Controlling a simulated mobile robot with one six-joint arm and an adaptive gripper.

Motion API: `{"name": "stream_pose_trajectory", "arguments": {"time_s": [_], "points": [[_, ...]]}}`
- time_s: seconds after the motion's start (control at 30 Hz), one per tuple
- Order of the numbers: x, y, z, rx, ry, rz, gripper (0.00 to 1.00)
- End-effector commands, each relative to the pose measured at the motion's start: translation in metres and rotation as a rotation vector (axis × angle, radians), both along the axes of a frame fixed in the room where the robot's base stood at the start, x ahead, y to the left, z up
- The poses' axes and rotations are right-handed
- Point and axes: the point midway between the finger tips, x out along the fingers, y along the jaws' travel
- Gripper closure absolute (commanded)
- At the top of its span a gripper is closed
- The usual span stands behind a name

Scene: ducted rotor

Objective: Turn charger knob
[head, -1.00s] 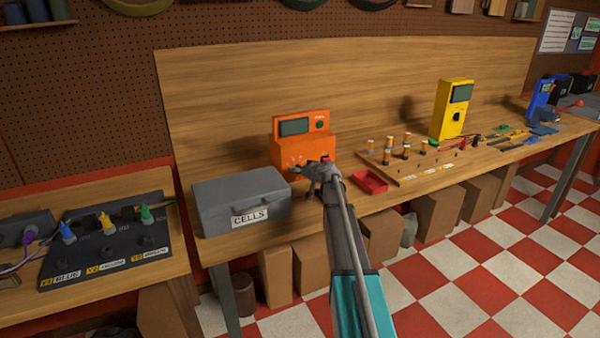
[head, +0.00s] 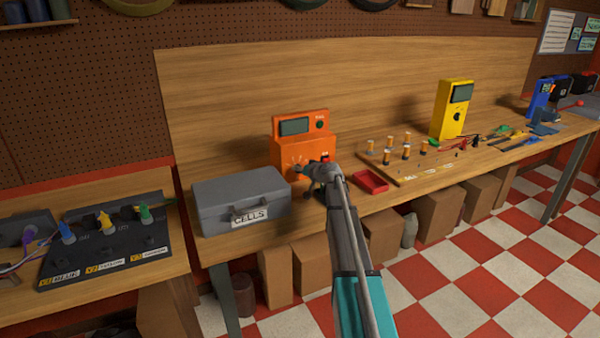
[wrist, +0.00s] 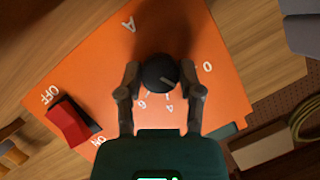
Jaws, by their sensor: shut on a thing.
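The orange charger (head: 300,140) stands on the workbench against the wooden back panel, with a dark screen on its upper part. In the wrist view its orange front (wrist: 190,40) carries a round black knob (wrist: 159,72) with a pale pointer line, printed marks 0, 4, 6 and A around it. My gripper (wrist: 164,80) is shut on the knob, one finger on each side. The pointer line is directed toward the lower right, near the 4. A red rocker switch (wrist: 72,122) marked OFF and ON sits left of the knob.
A grey CELLS box (head: 240,200) stands left of the charger, close to my gripper. A red tray (head: 370,181) lies to the right. A board with several cells (head: 405,152) and a yellow meter (head: 453,110) stand farther right.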

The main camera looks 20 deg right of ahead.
Motion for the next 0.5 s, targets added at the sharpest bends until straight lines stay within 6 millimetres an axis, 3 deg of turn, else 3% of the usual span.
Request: {"name": "stream_pose_trajectory", "arguments": {"time_s": [0.13, 0.4, 0.43, 0.5], "points": [[0.0006, -0.0008, -0.0010, 0.086, 0.002, 0.000, 1.00], [0.0004, -0.0003, 0.0000, 0.095, 0.003, 0.000, 1.00], [0.0004, -0.0003, 0.0000, 0.095, 0.003, 0.000, 0.51], [0.0005, -0.0003, 0.0000, 0.095, 0.003, 0.000, 0.38]]}}
